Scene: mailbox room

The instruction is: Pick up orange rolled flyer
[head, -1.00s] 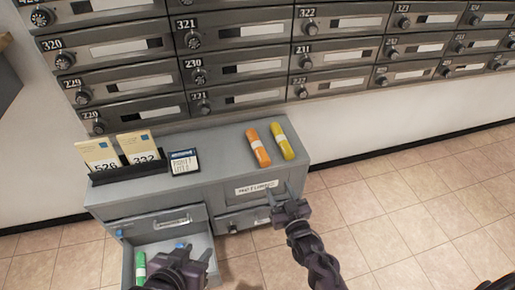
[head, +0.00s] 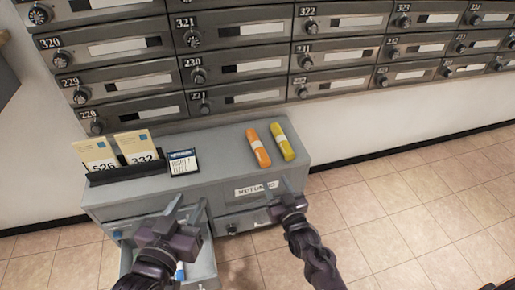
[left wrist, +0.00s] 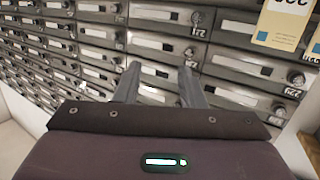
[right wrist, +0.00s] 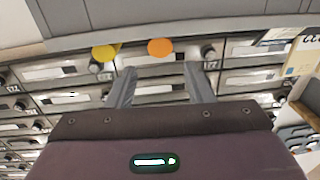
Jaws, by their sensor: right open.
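The orange rolled flyer (head: 258,147) has a pale band and lies on top of the grey cabinet, beside the yellow rolled flyer (head: 283,142). In the right wrist view the round ends of the orange flyer (right wrist: 160,47) and yellow flyer (right wrist: 105,52) show above my fingers. My right gripper (head: 280,190) is open and empty, in front of the cabinet's front edge, apart from the flyer. My left gripper (head: 186,208) is open and empty, over the drawer area, left of the flyers. It also shows open in the left wrist view (left wrist: 158,82).
The grey cabinet (head: 215,165) carries a dark tray (head: 125,173) with numbered cards and a small sign (head: 183,162). An open drawer (head: 208,262) at lower left is partly hidden by my left arm. Mailboxes (head: 235,70) line the wall behind. The right floor is clear.

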